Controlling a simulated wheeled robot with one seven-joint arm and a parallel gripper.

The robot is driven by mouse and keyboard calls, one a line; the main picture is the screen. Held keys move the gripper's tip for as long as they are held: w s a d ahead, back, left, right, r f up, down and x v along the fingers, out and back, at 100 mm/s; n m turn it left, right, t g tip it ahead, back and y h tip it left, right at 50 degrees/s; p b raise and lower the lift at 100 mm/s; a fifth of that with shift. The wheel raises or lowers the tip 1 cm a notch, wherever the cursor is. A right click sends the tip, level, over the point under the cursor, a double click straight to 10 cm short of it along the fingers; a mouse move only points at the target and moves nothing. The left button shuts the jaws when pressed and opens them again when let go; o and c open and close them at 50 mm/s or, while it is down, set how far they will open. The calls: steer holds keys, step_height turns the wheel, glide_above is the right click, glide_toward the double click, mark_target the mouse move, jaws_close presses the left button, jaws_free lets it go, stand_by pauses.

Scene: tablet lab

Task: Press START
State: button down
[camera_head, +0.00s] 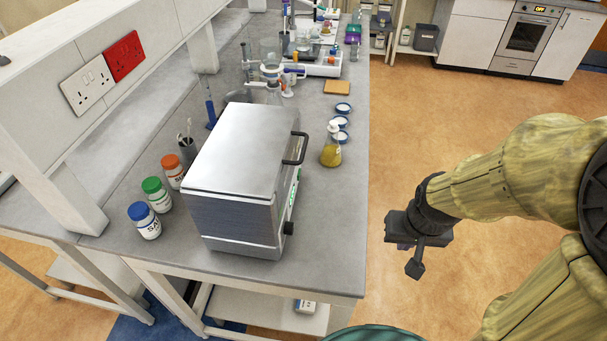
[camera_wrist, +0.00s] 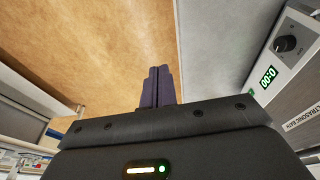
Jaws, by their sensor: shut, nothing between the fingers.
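The ultrasonic bath (camera_head: 235,180) is a silver box with a closed lid and a black handle, standing on the grey bench. Its front panel faces right, towards my gripper. In the wrist view the front panel (camera_wrist: 288,80) is at the right edge, with a black knob, a green-lit display (camera_wrist: 268,77) and the lettering "ULTRASONIC BATH". I cannot make out a START button in either view. My gripper (camera_head: 414,268) is off the bench's right edge, apart from the bath. Its fingers (camera_wrist: 158,85) are shut together and empty.
The bench (camera_head: 345,225) has a bare strip right of the bath. A flask with yellow liquid (camera_head: 331,154) stands near the bath's far right corner. Several capped bottles (camera_head: 145,221) stand left of it. Glassware fills the far end. Open floor (camera_head: 430,120) lies right of the bench.

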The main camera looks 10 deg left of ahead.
mark_target(299, 175)
steer(key=w+a+f+t+y+b, duration=0.1)
steer(key=w+a+f+t+b, duration=0.1)
steer(key=w+f, duration=0.2)
steer(key=w+a+f+t+y+b, duration=0.2)
steer(key=w+a+f, duration=0.1)
steer(key=w, duration=0.7)
steer(key=w+a+f+t+y+b, duration=0.1)
steer(key=w+a+f+y, duration=0.1)
steer(key=w+f, duration=0.3)
steer(key=shift+w+a+f+m+t+b, duration=0.15)
steer(key=shift+w+m+t+b, duration=0.05)
steer(key=shift+w, duration=0.45)
steer(key=shift+w+a+f+m+t+b, duration=0.1)
steer(key=shift+w+a+m+t+b, duration=0.1)
steer(key=shift+w, duration=0.4)
steer(key=w+a+y, duration=0.1)
steer(key=w+a+m+t+y+b, duration=0.1)
steer(key=y, duration=0.1)
steer(key=w+a+t+y, duration=0.1)
steer(key=w, duration=0.1)
steer(key=shift+a+f+m+y+b, duration=0.3)
steer(key=shift+a+f+b, duration=0.05)
steer(key=shift+a+f, duration=0.05)
steer(key=shift+w+a+r+t+y, duration=0.2)
steer(key=shift+a+r+t+y, duration=0.15)
steer(key=shift+r+y, duration=0.15)
